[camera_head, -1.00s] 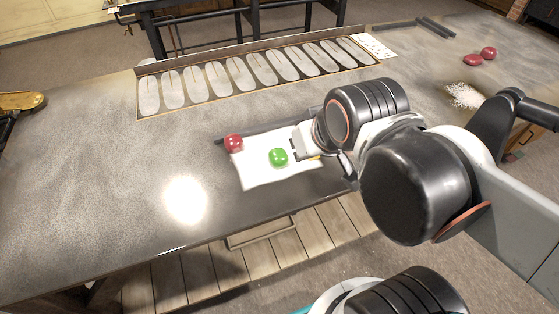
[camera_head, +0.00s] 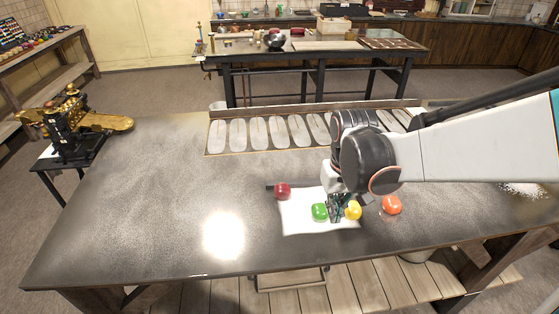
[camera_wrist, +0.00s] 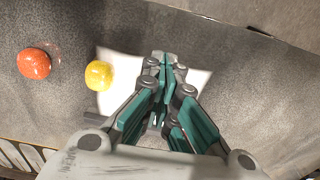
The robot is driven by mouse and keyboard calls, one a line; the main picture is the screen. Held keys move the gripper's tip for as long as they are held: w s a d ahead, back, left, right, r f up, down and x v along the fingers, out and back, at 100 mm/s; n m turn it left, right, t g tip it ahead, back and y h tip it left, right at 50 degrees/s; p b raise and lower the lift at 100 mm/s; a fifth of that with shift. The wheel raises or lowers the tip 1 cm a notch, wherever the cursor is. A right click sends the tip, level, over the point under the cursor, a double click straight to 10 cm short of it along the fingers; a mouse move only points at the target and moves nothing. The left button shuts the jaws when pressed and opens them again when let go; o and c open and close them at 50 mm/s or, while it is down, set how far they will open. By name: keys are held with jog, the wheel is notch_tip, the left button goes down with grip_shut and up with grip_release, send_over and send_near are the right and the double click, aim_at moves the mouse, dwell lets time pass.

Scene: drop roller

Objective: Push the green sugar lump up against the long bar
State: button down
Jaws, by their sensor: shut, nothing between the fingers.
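The green sugar lump (camera_head: 319,211) rests on a white sheet (camera_head: 296,222) on the dark table. The long bar (camera_head: 269,188) is dark and runs along the sheet's back edge; my arm hides much of it. A gap of sheet shows between the green lump and the bar. My gripper (camera_head: 335,214) is shut and empty, low over the sheet, just right of the green lump; whether they touch is unclear. In the wrist view the closed fingertips (camera_wrist: 166,58) are over the sheet, and the green lump is hidden.
A red lump (camera_head: 283,191) sits at the bar's left end. A yellow lump (camera_head: 353,210) is close right of my gripper, and an orange lump (camera_head: 391,205) lies farther right. A tray of oval moulds (camera_head: 238,134) is behind. The table's left side is clear.

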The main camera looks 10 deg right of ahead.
aim_at(324, 232)
jog(key=shift+g, duration=0.3)
notch_tip(324, 232, down, 11)
jog(key=b, duration=0.3)
jog(key=shift+f, duration=0.2)
jog(key=w, duration=0.2)
jog(key=shift+w+r+b, duration=0.1)
jog(key=shift+w+b, duration=0.2)
jog(key=shift+w, duration=0.75)
jog(key=w, duration=0.9)
jog(key=shift+w+b, duration=0.4)
jog(key=shift+s, duration=0.1)
